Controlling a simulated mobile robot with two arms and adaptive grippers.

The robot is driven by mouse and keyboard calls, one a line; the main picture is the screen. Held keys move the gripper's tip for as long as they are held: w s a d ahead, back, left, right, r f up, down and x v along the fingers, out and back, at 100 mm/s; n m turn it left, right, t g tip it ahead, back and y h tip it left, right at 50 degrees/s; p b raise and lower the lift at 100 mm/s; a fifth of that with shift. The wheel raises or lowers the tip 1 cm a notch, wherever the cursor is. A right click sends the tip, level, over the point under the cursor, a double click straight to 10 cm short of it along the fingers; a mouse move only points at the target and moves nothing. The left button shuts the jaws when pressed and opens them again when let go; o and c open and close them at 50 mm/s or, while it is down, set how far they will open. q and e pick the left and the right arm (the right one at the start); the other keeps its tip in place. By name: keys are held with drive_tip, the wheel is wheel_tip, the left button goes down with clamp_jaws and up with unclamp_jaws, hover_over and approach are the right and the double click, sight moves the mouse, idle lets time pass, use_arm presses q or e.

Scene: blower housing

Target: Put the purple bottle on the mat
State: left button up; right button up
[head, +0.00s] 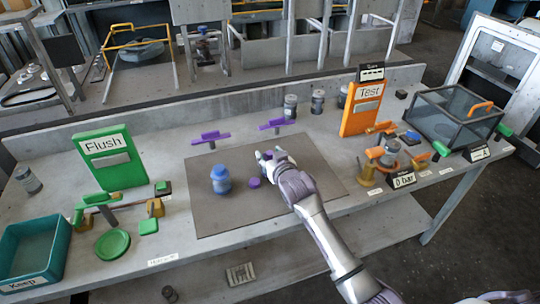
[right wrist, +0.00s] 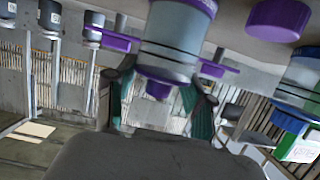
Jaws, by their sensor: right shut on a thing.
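The purple bottle (right wrist: 170,40), grey with purple bands and a purple tip, is between the fingers of my right gripper (right wrist: 158,103). It appears inverted in the right wrist view, with its base end cut off at the top edge. In the head view my right gripper (head: 268,157) is over the grey-brown mat (head: 225,218) and hides most of the bottle. I cannot tell whether the bottle touches the mat. A small purple round piece (head: 255,183) lies on the mat just in front of the gripper; it also shows in the right wrist view (right wrist: 278,18). My left gripper is not in view.
A blue bottle (head: 221,181) stands on the mat, left of the right gripper. The green Flush panel (head: 106,160) and orange Test panel (head: 361,108) flank the mat. The mat's front is clear.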

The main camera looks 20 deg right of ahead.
drive_tip(key=shift+f, duration=0.15)
drive_tip(key=o, duration=1.3)
drive_tip(key=shift+c, duration=0.2)
drive_tip(key=v, duration=1.2)
